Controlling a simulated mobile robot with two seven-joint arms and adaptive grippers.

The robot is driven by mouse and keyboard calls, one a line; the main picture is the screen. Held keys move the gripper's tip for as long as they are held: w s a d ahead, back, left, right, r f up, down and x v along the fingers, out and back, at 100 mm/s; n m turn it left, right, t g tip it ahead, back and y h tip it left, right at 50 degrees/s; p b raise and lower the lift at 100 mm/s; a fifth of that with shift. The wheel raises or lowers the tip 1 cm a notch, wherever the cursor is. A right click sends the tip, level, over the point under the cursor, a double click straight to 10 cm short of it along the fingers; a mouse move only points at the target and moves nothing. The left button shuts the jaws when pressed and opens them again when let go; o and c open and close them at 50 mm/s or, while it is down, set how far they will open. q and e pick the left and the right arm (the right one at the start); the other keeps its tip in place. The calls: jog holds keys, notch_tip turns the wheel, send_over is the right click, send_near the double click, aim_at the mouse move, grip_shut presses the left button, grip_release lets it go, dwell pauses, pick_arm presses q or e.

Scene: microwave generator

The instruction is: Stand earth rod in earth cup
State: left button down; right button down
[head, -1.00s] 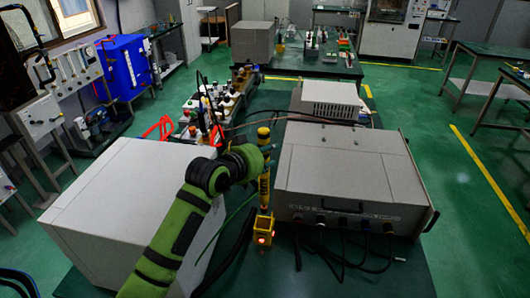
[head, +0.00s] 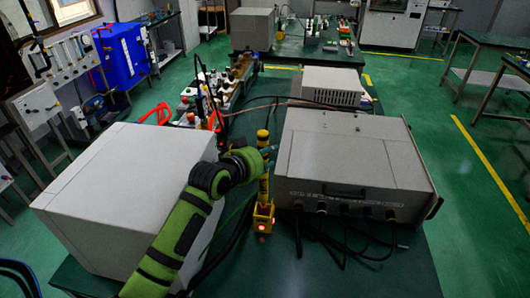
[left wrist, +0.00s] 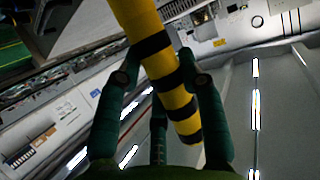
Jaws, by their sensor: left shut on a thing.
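The earth rod (head: 263,187) is yellow with black bands and stands about upright in the head view. My left gripper (head: 268,153) is shut on its upper part. The earth cup (head: 264,215) is a small yellow holder with glowing red lights, directly below the rod. The rod's lower end meets the cup's top in the picture; how deep it sits inside is hidden. In the left wrist view the banded rod (left wrist: 170,88) runs between the green fingers of the left gripper (left wrist: 162,78). My right gripper is not in view.
A large pale box (head: 125,190) stands left of my left arm. A grey instrument case (head: 352,160) with front knobs stands close to the right of the rod. Dark cables (head: 340,240) lie at its front. Bottles and red-handled items crowd the bench behind.

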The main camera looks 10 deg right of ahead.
pick_arm(q)
notch_tip(320, 180, down, 6)
jog(key=b, duration=0.3)
jog(key=shift+b, duration=0.3)
jog(key=shift+f, duration=0.65)
dwell(0.5)
jog(key=c, duration=0.7)
grip_release()
jog(key=shift+s+a, duration=0.1)
jog(key=shift+a, duration=0.05)
send_near(262, 178)
jog(key=shift+s+a+r, duration=0.1)
jog(key=shift+s+r, duration=0.15)
jog(key=shift+r, duration=0.05)
